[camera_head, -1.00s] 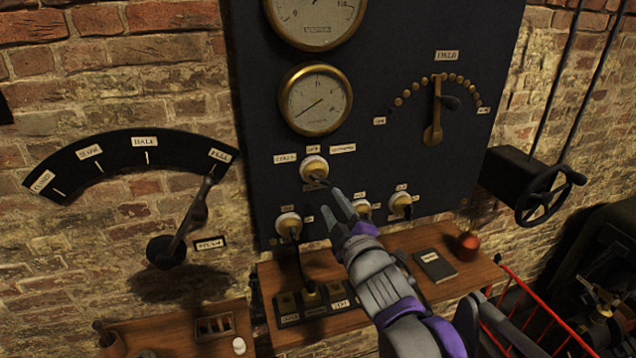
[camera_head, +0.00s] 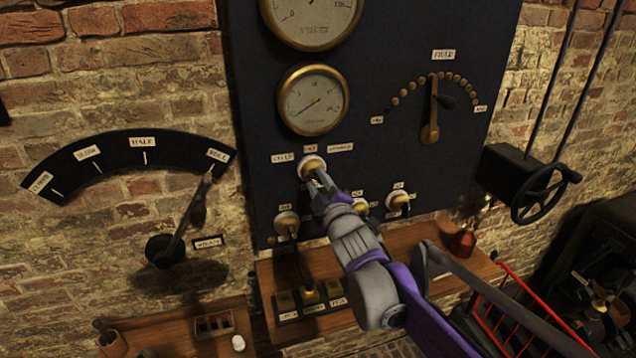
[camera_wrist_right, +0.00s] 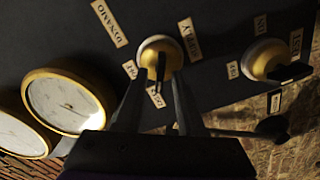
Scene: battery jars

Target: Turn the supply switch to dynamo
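The supply switch (camera_head: 311,164) is a round brass knob on a pale base, low on the dark panel. It also shows in the right wrist view (camera_wrist_right: 158,52), with its black lever pointing down towards the CELLS label (camera_wrist_right: 155,96). The DYNAMO label (camera_wrist_right: 110,22) lies up and left of it there, and the OFF label (camera_wrist_right: 130,69) beside it. My right gripper (camera_head: 316,180) is at the switch. In the wrist view its fingers (camera_wrist_right: 157,80) are apart, one on each side of the lever; contact cannot be told. My left gripper is not in view.
Two gauges (camera_head: 313,99) sit above the switch, the FIELD lever (camera_head: 431,110) to the right. Other brass switches (camera_head: 287,223) are below. A wooden shelf (camera_head: 400,238) runs under the panel. A handwheel (camera_head: 545,194) is at right, a large wall lever (camera_head: 185,220) at left.

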